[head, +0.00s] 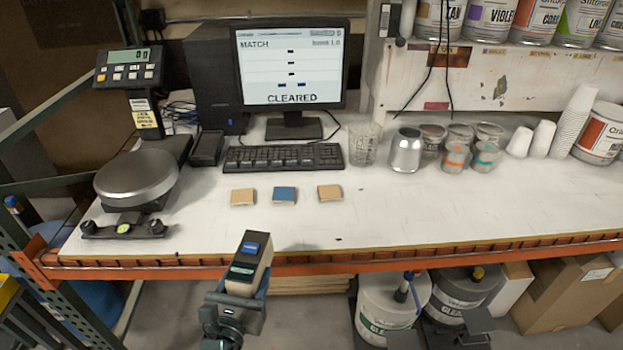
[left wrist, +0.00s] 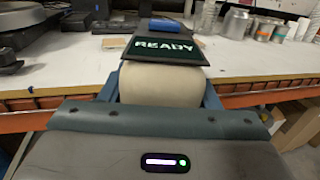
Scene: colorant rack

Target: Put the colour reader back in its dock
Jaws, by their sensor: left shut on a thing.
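The colour reader (head: 249,261) is a cream handheld device with a blue button and a dark display. My left gripper (head: 244,293) is shut on its lower body and holds it upright in front of the table's front edge. In the left wrist view the reader's cream body (left wrist: 160,84) sits between both fingers, and its screen reads READY. A black cradle-like holder (head: 207,147), which looks like the dock, stands empty between the scale and the keyboard. A dark grey part at the bottom right of the head view looks like my right gripper (head: 472,325); its jaws are unclear.
A round-pan scale (head: 137,180) stands left of the dock. A keyboard (head: 283,158) lies right of it, below a monitor (head: 291,62) reading CLEARED. Three small sample blocks (head: 284,194) lie mid-table. Cans and cups (head: 405,150) stand to the right. The table's front strip is clear.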

